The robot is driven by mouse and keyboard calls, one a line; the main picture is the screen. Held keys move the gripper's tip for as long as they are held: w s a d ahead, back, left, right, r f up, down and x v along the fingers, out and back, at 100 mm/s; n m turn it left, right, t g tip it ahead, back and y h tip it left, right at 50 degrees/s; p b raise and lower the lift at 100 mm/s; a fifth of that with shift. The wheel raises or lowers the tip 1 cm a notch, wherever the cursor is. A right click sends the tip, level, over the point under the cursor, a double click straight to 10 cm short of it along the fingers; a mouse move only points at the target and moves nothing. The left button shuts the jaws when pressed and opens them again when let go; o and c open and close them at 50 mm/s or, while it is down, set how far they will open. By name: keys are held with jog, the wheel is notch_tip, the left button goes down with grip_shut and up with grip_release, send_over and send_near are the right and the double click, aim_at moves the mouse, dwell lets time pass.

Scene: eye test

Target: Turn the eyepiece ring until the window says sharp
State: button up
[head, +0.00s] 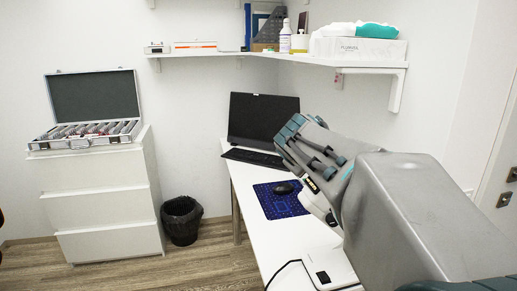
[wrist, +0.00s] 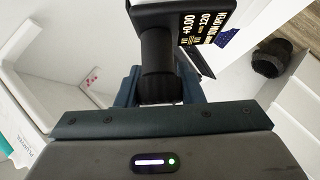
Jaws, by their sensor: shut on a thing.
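In the wrist view, a black eyepiece (wrist: 157,50) shows as a short cylinder below a dark housing. The display window (wrist: 205,22) beside it has white and orange text, turned and partly cut off. I read "+0.00" and "120" on it, and cannot surely read the word for sharpness. My gripper (wrist: 160,86) is shut on the eyepiece ring (wrist: 157,88), with a dark blue finger on each side of it.
On the white desk (head: 255,232) are a monitor (head: 262,118), a keyboard (head: 254,158), a mouse on a blue mat (head: 272,205) and a white device (head: 329,268) with a cable. A black bin (head: 182,220) and white drawers (head: 100,200) with an open lens case (head: 95,98) stand left.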

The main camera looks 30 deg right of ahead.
dwell(0.3)
jog(key=o, duration=1)
